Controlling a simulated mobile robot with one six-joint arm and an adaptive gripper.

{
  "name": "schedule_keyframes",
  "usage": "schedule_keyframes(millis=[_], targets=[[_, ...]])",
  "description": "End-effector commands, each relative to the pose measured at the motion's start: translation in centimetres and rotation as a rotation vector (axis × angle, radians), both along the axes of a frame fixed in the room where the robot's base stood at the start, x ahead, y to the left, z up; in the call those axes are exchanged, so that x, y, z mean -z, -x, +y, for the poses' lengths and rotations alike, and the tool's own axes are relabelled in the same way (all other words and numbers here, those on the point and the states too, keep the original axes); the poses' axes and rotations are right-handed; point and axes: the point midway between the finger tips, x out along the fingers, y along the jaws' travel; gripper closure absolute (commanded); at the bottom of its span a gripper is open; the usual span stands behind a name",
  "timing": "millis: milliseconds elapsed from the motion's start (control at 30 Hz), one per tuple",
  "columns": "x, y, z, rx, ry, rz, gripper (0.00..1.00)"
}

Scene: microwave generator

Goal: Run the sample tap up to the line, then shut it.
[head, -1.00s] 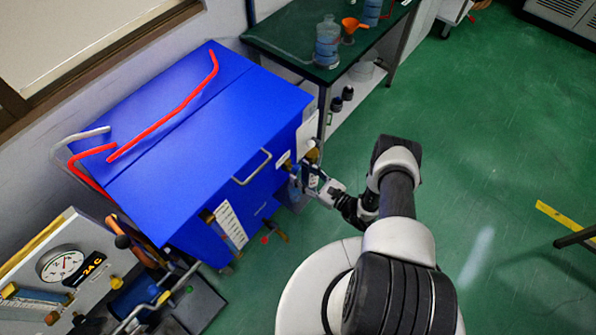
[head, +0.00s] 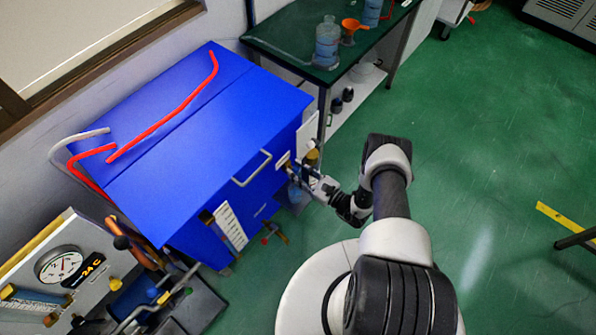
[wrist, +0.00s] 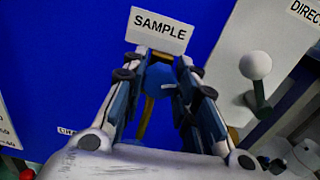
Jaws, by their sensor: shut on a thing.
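The sample tap's blue handle (wrist: 160,80) shows in the wrist view, just below the white SAMPLE label (wrist: 159,29) on the blue cabinet. My gripper (wrist: 161,62) is shut on this handle, with one finger on each side. A tan, rod-like part runs down below the handle, partly hidden by the fingers. In the head view my gripper (head: 308,180) is at the cabinet's right front side, and the handle is mostly hidden. I cannot make out a fill line or a liquid level at the tap.
The blue cabinet (head: 190,120) fills the left middle. In the wrist view a white panel with a white knob (wrist: 256,65) is close on the right. A green bench (head: 285,50) with bottles stands behind. A gauge panel (head: 45,280) is at lower left.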

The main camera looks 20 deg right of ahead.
Motion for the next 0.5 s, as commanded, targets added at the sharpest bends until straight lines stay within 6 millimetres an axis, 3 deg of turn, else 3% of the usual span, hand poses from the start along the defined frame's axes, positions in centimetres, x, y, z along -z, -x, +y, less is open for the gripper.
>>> schedule_keyframes(millis=[200,367,500], targets=[[0.01,0.03,0.03,-0.001,-0.001,0.001,0.97],[0.22,-0.05,-0.02,-0.001,-0.044,0.032,0.97],[0.45,-0.07,-0.05,-0.001,-0.173,0.124,0.97]])
